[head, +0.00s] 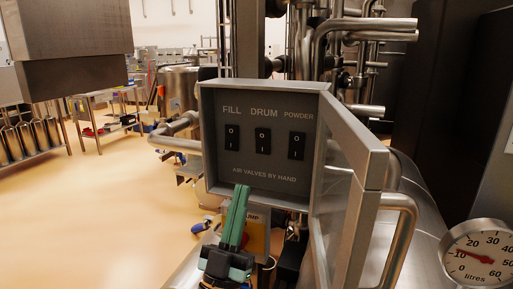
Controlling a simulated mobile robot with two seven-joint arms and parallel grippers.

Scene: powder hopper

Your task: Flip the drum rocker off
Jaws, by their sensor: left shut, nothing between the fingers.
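The grey switch box (216,180) stands open, with three black rockers under the labels FILL, DRUM and POWDER. The drum rocker (263,140) is in the middle, between the fill rocker (232,138) and the powder rocker (297,146). Each has a mark at its top and bottom; I cannot tell which way each is tipped. My left gripper (241,188) has green fingers, pointing up, shut and empty. Its tips overlap the box's lower edge in the picture, below and left of the drum rocker. All three rockers are unobstructed. My right gripper is not in view.
The box's door (350,165) is swung open to the right, with a bar handle (400,235). A round litres dial (476,254) is at the lower right. Steel pipes (365,27) rise behind the box. Open floor (80,210) lies to the left.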

